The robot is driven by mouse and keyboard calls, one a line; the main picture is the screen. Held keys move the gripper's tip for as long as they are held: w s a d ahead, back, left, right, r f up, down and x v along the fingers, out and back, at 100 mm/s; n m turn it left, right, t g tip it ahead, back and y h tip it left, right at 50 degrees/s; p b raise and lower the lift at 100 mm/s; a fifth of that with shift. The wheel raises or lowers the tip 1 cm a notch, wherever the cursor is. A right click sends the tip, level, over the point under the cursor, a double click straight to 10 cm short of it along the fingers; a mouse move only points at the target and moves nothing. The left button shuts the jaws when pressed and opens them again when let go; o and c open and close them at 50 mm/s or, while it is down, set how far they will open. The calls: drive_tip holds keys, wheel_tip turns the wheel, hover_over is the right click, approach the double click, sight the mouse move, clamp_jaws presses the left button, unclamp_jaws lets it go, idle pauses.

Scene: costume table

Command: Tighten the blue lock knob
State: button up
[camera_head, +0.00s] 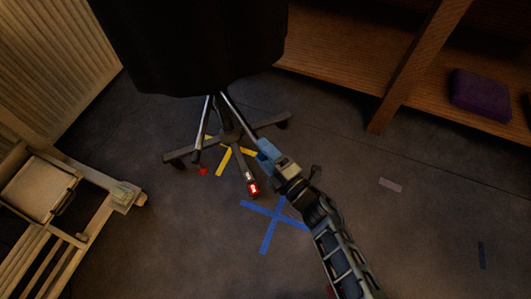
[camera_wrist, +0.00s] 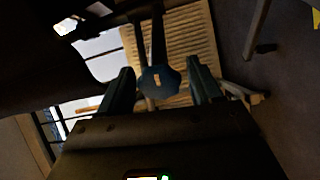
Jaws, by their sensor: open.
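The blue lock knob (camera_wrist: 160,82) is a lobed knob with a small pale mark on its face, on a dark upright post in the wrist view. My gripper (camera_wrist: 160,68) is open, with one finger on each side of the knob and a visible gap on both sides. In the head view my gripper (camera_head: 266,149) reaches to the lower part of a wheeled stand (camera_head: 230,133), just right of its post. The knob cannot be told apart from the bluish gripper there. A black cloth (camera_head: 190,45) hides the stand's upper part.
A wooden chair (camera_head: 40,190) stands at the left, before a slatted panel (camera_head: 55,50). A wooden shelf (camera_head: 340,75) with a purple box (camera_head: 480,93) is at the upper right. Blue tape (camera_head: 272,222) marks the floor. The floor at the right is mostly clear.

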drive_tip(key=c, duration=0.9)
drive_tip(key=shift+c, duration=0.2)
